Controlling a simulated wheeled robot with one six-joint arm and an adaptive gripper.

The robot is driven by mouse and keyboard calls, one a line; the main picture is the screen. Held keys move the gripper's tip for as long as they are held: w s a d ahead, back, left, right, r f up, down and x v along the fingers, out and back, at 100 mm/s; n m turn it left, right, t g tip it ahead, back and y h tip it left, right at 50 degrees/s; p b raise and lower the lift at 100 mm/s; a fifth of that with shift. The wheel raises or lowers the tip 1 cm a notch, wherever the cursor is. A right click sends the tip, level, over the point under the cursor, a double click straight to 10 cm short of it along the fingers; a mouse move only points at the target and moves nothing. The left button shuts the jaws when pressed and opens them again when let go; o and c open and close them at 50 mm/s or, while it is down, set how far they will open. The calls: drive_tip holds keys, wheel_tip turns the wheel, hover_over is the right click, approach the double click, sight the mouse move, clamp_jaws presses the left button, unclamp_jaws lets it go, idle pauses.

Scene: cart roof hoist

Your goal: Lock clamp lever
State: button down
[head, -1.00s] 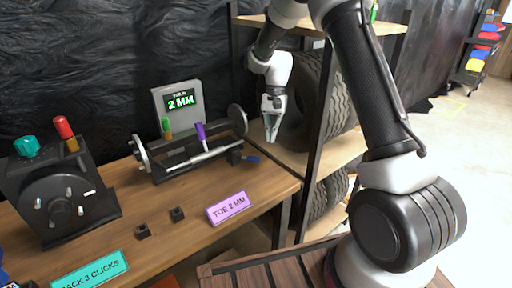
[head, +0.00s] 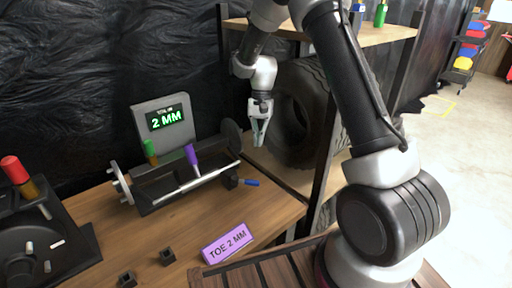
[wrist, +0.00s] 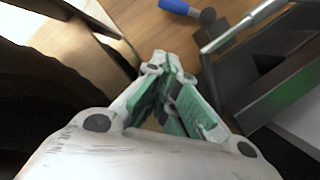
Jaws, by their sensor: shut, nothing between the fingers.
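The clamp lever has a blue handle (head: 249,182) and a black block (head: 231,179) at the right end of the toe jig (head: 172,182) on the bench. In the wrist view the blue handle (wrist: 178,6) shows at the top edge, beyond my fingertips, beside a silver rod. My gripper (head: 257,141) is shut and empty. It hangs above and behind the lever, right of the jig's end disc, apart from both. The green finger pads also show in the wrist view (wrist: 163,62), pointing toward the bench. The lever's pivot is partly hidden.
A display (head: 164,118) reads 2 MM behind the jig. Green (head: 150,150) and purple (head: 191,155) handles stand on the jig. A purple TOE 2 MM sign (head: 227,243) lies in front. A shelf with a tyre (head: 303,112) stands close on the right. A dark knob box (head: 40,240) is at left.

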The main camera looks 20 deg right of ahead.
sight(256, 182)
drive_tip(key=x, duration=0.9)
drive_tip(key=s, duration=0.1)
drive_tip(key=s+a, duration=0.1)
drive_tip(key=shift+s+a+f, duration=0.1)
drive_tip(key=shift+s+a, duration=0.25)
drive_tip(key=shift+s, duration=0.05)
drive_tip(key=shift+s+a, duration=0.1)
drive_tip(key=shift+s, duration=0.2)
drive_tip(key=shift+s+m, duration=0.5)
drive_tip(key=shift+m, duration=0.3)
drive_tip(key=shift+s+m+t+y, duration=0.35)
drive_tip(key=shift+s+m, duration=0.25)
drive_tip(key=shift+m, duration=0.2)
drive_tip(key=shift+s+a+m+t+y, duration=0.3)
drive_tip(key=shift+s+m, duration=0.4)
drive_tip(key=shift+m, duration=0.5)
drive_tip(key=shift+s+a+m+t+y, duration=0.15)
drive_tip(key=shift+s+a+m+t, duration=0.1)
drive_tip(key=shift+s+m, duration=0.75)
drive_tip(key=shift+w, duration=0.25)
